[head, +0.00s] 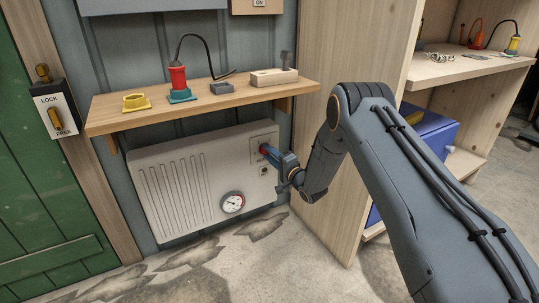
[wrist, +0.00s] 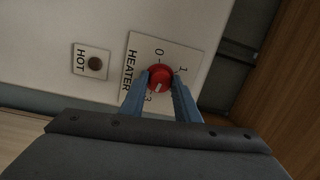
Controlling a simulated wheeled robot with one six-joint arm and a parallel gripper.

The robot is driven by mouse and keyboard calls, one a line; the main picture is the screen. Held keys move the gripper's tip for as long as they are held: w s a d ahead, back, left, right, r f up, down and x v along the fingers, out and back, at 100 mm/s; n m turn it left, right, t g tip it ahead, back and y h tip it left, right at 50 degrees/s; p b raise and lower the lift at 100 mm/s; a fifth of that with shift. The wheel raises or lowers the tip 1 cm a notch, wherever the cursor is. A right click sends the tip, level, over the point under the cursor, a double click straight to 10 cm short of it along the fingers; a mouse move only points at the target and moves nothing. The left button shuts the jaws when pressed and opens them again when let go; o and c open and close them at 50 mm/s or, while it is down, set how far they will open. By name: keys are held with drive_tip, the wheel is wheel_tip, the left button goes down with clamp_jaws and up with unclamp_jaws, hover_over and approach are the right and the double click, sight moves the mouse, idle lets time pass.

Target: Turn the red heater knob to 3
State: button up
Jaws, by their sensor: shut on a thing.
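The red heater knob (wrist: 160,76) sits on the HEATER plate (wrist: 134,54) in the wrist view. The 0, 1 and 3 marks show around it; any mark behind the right finger is hidden. A white pointer line shows on the knob's lower part in that picture, but I cannot tell exactly which number it meets. My gripper (wrist: 160,82) is shut on the knob, one blue finger on each side. In the head view my gripper (head: 272,156) reaches the upper right of the white heater (head: 150,197), mostly covering the knob.
A dark round HOT lamp (wrist: 95,63) is beside the plate. A dial gauge (head: 232,202) is low on the heater. A wooden shelf (head: 215,101) with several objects hangs above. A tall wooden panel (head: 335,60) stands just right of the heater. The floor in front is clear.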

drive_tip(key=shift+m, duration=0.4)
drive_tip(key=o, duration=1)
drive_tip(key=shift+o, duration=0.2)
drive_tip(key=p+v, duration=0.2)
drive_tip(key=v, duration=0.5)
drive_tip(key=shift+s+d, duration=0.25)
drive_tip(key=shift+s, duration=0.05)
drive_tip(key=shift+f, duration=0.1)
